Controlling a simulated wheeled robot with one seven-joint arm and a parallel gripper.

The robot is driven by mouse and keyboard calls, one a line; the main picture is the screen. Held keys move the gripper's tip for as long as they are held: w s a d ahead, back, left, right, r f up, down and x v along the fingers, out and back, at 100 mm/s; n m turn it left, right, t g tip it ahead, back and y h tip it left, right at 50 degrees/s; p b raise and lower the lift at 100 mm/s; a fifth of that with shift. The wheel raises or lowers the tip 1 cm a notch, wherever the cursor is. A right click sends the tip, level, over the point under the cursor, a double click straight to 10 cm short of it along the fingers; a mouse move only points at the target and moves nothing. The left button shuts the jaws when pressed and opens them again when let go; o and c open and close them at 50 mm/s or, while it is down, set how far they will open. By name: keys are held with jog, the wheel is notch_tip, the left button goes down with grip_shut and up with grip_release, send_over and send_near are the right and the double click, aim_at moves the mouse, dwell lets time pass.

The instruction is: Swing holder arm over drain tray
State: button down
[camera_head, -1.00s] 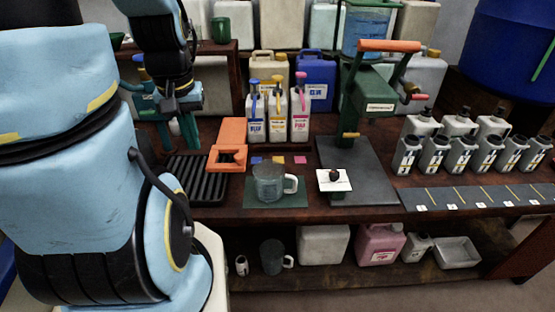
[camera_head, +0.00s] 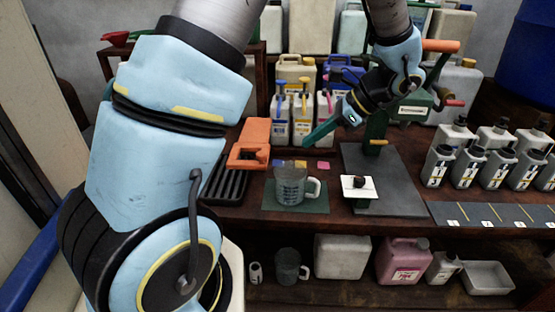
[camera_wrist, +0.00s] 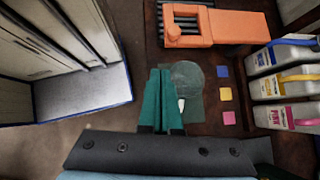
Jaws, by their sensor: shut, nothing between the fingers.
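In the wrist view my fingers (camera_wrist: 162,72) are together and empty, above the grey jug's mat.
The grey measuring jug (camera_head: 291,186) stands on a green mat in front. Bottles with blue, yellow and pink tops (camera_head: 281,115) stand behind. A green press (camera_head: 376,135) is at the right, near my forearm. Several small jars (camera_head: 468,165) line the right side.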

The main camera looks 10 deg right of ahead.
jog(key=d+m+t, duration=0.1)
jog(key=d, duration=0.1)
jog(key=shift+d+m, duration=0.3)
jog(key=shift+d, duration=0.05)
jog(key=shift+w+a+f+p, duration=0.8)
jog(key=shift+a+f, duration=0.35)
jog(key=shift+a, duration=0.55)
jog(key=shift+w+a+f+p, duration=0.8)
jog(key=shift+a+f, duration=0.35)
jog(key=shift+a, duration=0.6)
jog(key=shift+w+a+f+p, duration=0.75)
jog(key=shift+a+f, duration=0.4)
jog(key=shift+a, duration=0.55)
